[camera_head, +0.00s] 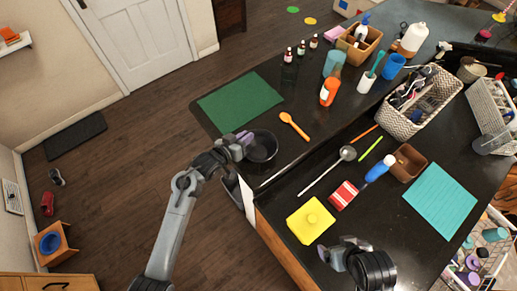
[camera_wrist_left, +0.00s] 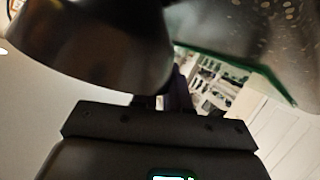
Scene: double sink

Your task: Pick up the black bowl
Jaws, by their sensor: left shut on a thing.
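The black bowl (camera_head: 262,148) is by the left edge of the dark counter, just below the green mat in the head view. My left gripper (camera_head: 244,139) is at the bowl's left rim, shut on it. In the left wrist view the bowl (camera_wrist_left: 90,45) fills the upper left, close to the gripper, whose fingers are mostly hidden. I cannot tell if the bowl touches the counter. My right gripper (camera_head: 335,256) is low over the front of the counter, apart from the bowl; its jaw opening is unclear.
The green mat (camera_head: 240,103) lies above the bowl, and an orange spoon (camera_head: 294,126) to its right. Bottles, cups and baskets crowd the back right. Open floor lies left.

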